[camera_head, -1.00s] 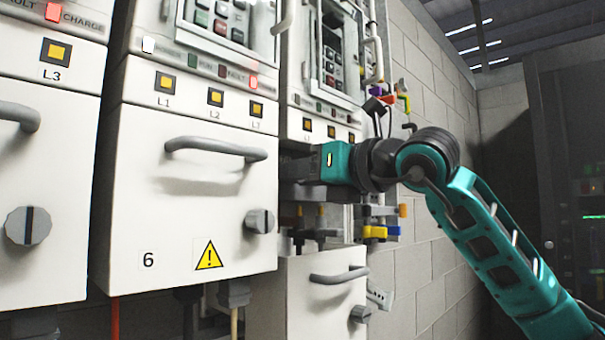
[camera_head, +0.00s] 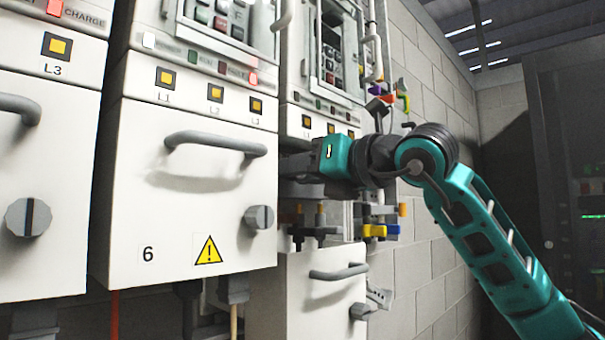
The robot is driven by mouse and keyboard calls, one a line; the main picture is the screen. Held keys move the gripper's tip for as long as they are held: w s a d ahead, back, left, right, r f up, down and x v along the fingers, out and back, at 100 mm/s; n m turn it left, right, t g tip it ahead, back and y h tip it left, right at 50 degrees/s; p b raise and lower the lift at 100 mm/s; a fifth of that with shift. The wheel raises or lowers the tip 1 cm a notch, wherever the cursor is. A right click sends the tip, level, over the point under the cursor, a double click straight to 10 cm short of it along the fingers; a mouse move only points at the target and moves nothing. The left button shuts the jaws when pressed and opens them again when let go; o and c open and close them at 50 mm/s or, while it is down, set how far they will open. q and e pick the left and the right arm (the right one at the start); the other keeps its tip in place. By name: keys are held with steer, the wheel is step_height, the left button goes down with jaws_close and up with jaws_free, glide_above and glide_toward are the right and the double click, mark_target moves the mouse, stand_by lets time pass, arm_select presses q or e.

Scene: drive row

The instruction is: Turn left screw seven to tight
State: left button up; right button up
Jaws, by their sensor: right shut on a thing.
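My right gripper (camera_head: 296,172) reaches in from the right to the open bay of the third drive, just right of drawer 6. It is shut, but its fingertips and what they hold are partly hidden by drawer 6 and lost in dark parts. Below it in the bay stand brown-topped posts, one left (camera_head: 299,213) and one farther right (camera_head: 320,215). I cannot tell which part is left screw seven. My left gripper is not in view.
A lower white drawer (camera_head: 312,295) is under the bay. Coloured tools (camera_head: 373,231) hang by the block wall (camera_head: 430,240). A dark cabinet (camera_head: 570,130) stands right.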

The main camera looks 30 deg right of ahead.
arm_select(q)
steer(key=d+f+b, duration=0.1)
steer(key=b, duration=0.1)
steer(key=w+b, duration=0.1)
steer(key=b, duration=0.1)
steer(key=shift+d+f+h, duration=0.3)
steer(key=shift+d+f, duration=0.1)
arm_select(e)
steer(key=m, duration=1.8)
steer(key=shift+d+r, duration=0.1)
steer(key=shift+r, duration=0.05)
arm_select(q)
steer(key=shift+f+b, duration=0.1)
steer(key=shift+b, duration=0.2)
arm_select(e)
steer(key=o, duration=1.1)
steer(key=shift+c, duration=0.2)
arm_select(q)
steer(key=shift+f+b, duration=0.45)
arm_select(e)
steer(key=v, duration=1.3)
